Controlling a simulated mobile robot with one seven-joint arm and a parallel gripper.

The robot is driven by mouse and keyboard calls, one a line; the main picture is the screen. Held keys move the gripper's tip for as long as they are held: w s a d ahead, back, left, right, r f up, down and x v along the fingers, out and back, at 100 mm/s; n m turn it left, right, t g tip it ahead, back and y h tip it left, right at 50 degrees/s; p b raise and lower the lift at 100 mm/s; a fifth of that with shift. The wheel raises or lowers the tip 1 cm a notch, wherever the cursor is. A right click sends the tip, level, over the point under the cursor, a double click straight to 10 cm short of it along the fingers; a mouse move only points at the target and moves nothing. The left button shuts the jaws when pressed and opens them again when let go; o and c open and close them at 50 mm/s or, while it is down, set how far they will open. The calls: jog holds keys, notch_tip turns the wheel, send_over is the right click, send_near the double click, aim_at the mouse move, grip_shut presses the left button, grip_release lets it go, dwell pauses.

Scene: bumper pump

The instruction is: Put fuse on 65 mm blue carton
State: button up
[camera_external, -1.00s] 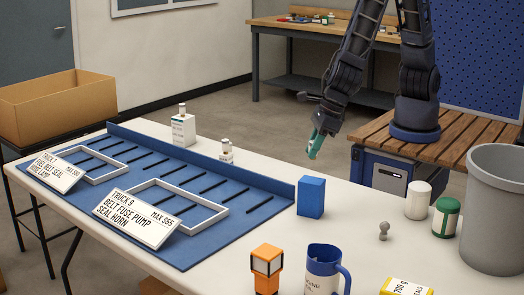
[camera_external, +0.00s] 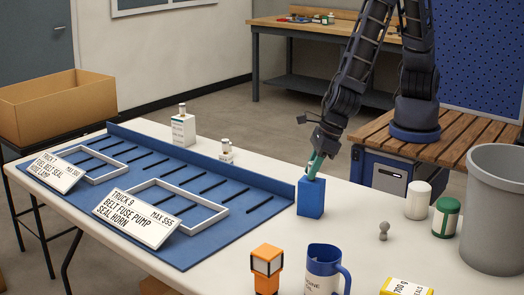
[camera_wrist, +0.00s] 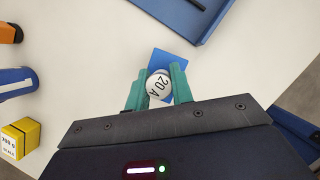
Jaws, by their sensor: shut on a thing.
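My gripper (camera_external: 314,172) is shut on the fuse (camera_wrist: 159,86), a round white piece marked "20 A" in the wrist view. Its green fingers (camera_wrist: 157,82) lie on either side of the fuse. The blue carton (camera_external: 311,200) stands upright on the white table near the blue tray's right end. My gripper is right at the carton's top. In the wrist view the carton (camera_wrist: 172,62) shows behind the fuse, partly covered by it and the fingers. I cannot tell whether the fuse touches the carton's top.
A blue tray (camera_external: 230,232) with white frames and signs fills the table's left. A grey knob (camera_external: 383,231), two jars (camera_external: 418,200) and a grey bin (camera_external: 495,215) are right.

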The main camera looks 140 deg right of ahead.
jog(key=shift+f, duration=0.2)
jog(key=o, duration=1)
jog(key=shift+r, duration=0.1)
jog(key=s+a+r+m, duration=0.25)
jog(key=s+r, duration=0.25)
jog(key=r, duration=0.5)
jog(key=s+a+r+m, duration=0.1)
jog(key=s+r+m, duration=0.3)
jog(key=r, duration=0.6)
jog(key=shift+s+a+r+m+t+y, duration=0.25)
jog(key=shift+s+a+r+m+y, duration=0.45)
jog(key=shift+s+r+m, duration=2.35)
jog(key=shift+s+a+r+m+t+y, duration=0.3)
jog(key=shift+s+a+r+m, duration=0.95)
jog(key=shift+s+m, duration=3.3)
jog(key=shift+s+a+r+m+t+y, duration=0.15)
jog(key=shift+s+a+r+m+y, duration=0.45)
jog(key=shift+s+r+m, duration=3.2)
jog(key=s+f+n, duration=0.2)
jog(key=shift+s+f, duration=0.15)
jog(key=shift+f, duration=0.15)
